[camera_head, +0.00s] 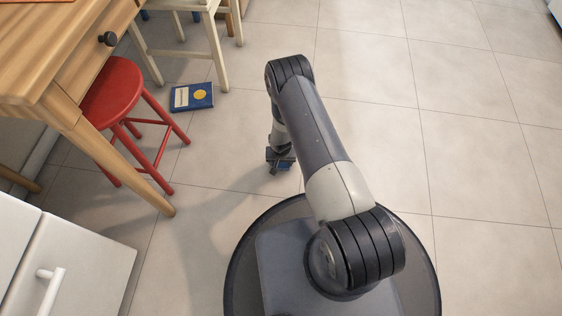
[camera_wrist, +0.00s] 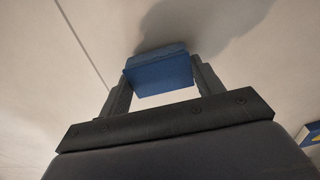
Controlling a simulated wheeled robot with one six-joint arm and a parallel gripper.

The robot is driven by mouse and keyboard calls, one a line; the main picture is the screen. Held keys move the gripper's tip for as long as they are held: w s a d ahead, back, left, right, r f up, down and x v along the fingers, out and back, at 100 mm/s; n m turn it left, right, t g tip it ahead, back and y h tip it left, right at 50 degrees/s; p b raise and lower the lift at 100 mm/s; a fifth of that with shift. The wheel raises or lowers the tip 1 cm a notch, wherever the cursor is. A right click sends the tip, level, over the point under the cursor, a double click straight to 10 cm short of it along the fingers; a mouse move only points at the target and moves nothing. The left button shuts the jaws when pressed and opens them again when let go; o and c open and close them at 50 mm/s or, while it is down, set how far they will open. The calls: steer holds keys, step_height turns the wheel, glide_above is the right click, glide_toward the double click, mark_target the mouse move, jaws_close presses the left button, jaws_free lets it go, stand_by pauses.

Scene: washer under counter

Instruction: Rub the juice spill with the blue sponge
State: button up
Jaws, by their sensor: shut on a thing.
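The blue sponge (camera_wrist: 160,72) is between the two fingers of my gripper (camera_wrist: 160,85) in the wrist view, and the fingers are shut on it. In the head view my gripper (camera_head: 279,160) points down at the left of my base, low over the tiled floor. The sponge there is small and mostly merged with the dark gripper. I cannot tell whether it touches the floor. No juice spill can be made out in either view.
A red stool (camera_head: 112,92) stands by the wooden table (camera_head: 40,85) at the left. A blue book (camera_head: 192,97) lies on the floor near a cream chair (camera_head: 188,40). A white cabinet (camera_head: 75,262) is at lower left. The tiled floor (camera_head: 470,120) on the right is clear.

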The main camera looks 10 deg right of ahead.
steer(key=shift+r+p, duration=1.3)
steer(key=shift+r, duration=1.35)
steer(key=shift+r+p, duration=0.85)
steer(key=shift+r, duration=0.65)
